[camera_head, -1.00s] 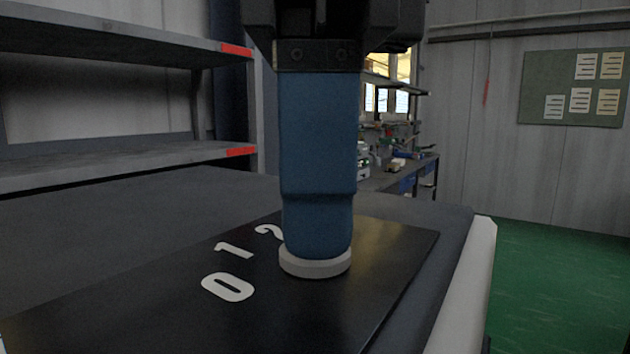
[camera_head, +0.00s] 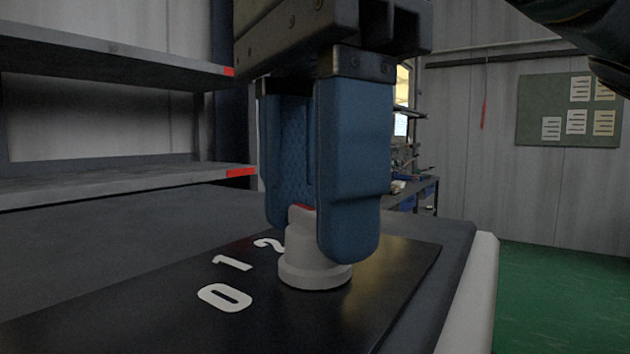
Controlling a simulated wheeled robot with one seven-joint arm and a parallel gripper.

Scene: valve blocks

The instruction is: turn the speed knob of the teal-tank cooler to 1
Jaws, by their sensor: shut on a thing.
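The speed knob (camera_head: 312,270) is a light grey round knob with a raised grip and a red mark on top. It stands on a black panel (camera_head: 110,318). White printed digits 0 (camera_head: 225,298), 1 (camera_head: 233,263) and 2 (camera_head: 268,244) lie to its left on the panel. My gripper (camera_head: 315,225) points down with its two blue fingers on either side of the knob's raised grip, shut on it. The near finger hides part of the knob, and I cannot tell exactly which digit the red mark points to. No teal tank shows.
The panel lies on a dark grey top with a pale edge (camera_head: 468,290) at the right. Grey shelves (camera_head: 110,170) with red end tags stand at the left. A cluttered workbench is behind, and green floor (camera_head: 560,290) is open at the right.

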